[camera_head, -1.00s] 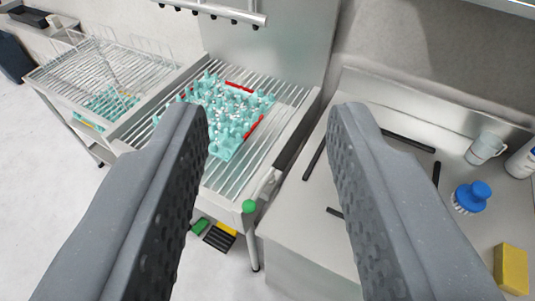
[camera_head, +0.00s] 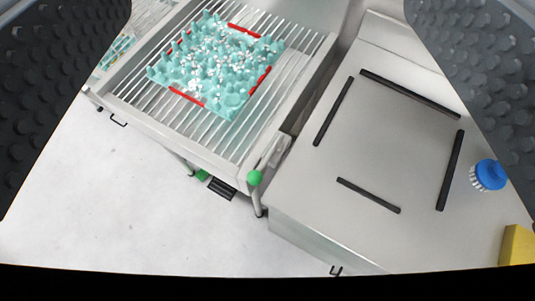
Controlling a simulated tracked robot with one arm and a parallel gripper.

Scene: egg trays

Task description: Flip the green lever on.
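The green lever shows as a round green knob (camera_head: 254,178) at the front right corner of the slatted metal rack. It sits on a light metal arm beside the gap to the counter. My gripper (camera_head: 268,95) is wide open, with one dark textured finger at the left edge and one at the upper right. Nothing is between the fingers close up, and the fingers are clear of the knob. The fingertips are cut off by the picture edges.
A teal egg tray (camera_head: 236,103) with red edge strips lies on the rack (camera_head: 150,104). A steel counter (camera_head: 300,205) with black strips (camera_head: 368,195) stands at right, holding a blue brush (camera_head: 489,174) and a yellow sponge (camera_head: 517,246). The floor (camera_head: 100,200) at lower left is clear.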

